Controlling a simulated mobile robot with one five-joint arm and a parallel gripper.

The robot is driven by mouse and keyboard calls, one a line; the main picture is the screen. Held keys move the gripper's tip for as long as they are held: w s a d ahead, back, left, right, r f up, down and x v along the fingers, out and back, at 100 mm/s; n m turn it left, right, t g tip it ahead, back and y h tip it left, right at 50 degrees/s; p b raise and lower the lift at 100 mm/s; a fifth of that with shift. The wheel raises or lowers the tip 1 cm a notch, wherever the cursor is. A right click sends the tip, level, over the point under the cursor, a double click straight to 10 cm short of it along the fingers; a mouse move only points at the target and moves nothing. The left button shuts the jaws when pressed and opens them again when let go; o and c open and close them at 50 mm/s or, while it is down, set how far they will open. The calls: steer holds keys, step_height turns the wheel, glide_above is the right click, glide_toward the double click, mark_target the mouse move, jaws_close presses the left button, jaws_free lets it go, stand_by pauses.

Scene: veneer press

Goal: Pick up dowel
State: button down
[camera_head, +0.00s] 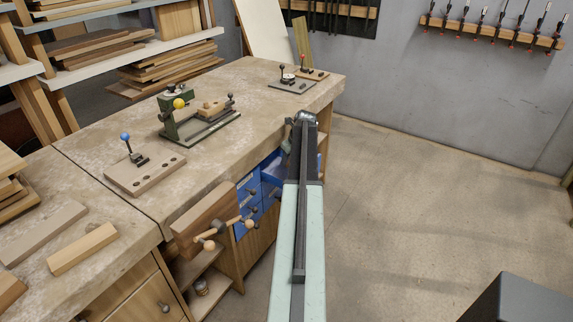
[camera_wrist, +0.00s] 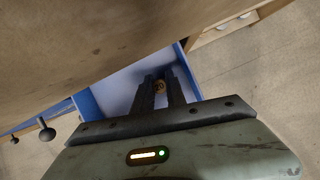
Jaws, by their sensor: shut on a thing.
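In the wrist view, my gripper (camera_wrist: 160,88) points down into an open blue drawer (camera_wrist: 118,92). The rest of the dowel is hidden between the fingers. I cannot tell whether it touches the drawer floor. In the head view, my arm reaches out to the front edge of the workbench, beside the blue drawers (camera_head: 248,190). My fingers and the dowel are hidden there.
The workbench (camera_head: 240,85) top overhangs close beside my gripper. On it stand a green-framed press (camera_head: 180,120), a board with a blue-knobbed lever (camera_head: 145,172) and another small fixture (camera_head: 290,80). A wooden vise (camera_head: 205,215) juts from the front.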

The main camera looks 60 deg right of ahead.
steer(key=shift+r, duration=0.1)
step_height(320, 180, up, 28)
steer(key=p, duration=2.8)
